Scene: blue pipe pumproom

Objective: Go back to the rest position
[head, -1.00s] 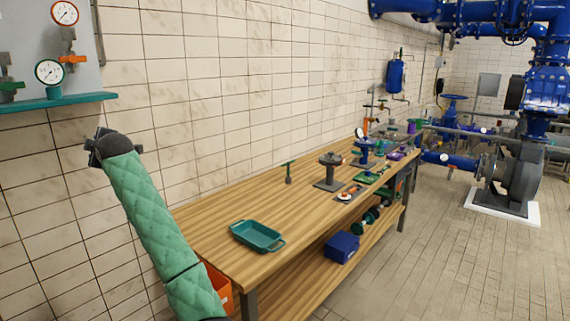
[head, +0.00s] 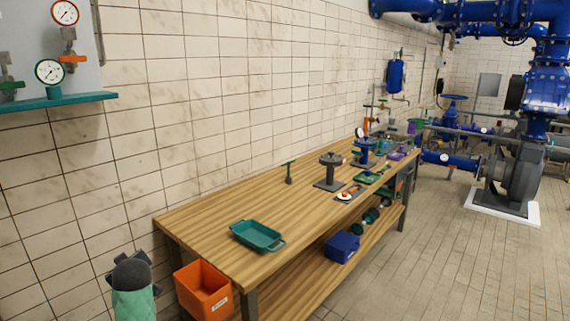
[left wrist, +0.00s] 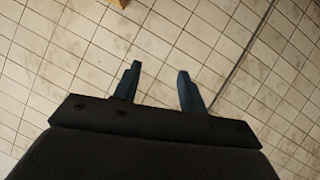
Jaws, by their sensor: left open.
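My left gripper (head: 130,265) is low at the bottom left of the head view, in front of the tiled wall and left of the workbench (head: 205,222). Its fingers are hard to make out there. In the left wrist view its two dark fingers (left wrist: 158,85) stand apart with nothing between them, over pale tiles. My right gripper is in neither view.
A teal tray (head: 257,236) lies on the bench's near end. An orange bin (head: 204,290) stands beside the bench, close to my left arm. A teal shelf (head: 60,103) with gauges is on the wall. The floor (head: 400,270) right of the bench is clear.

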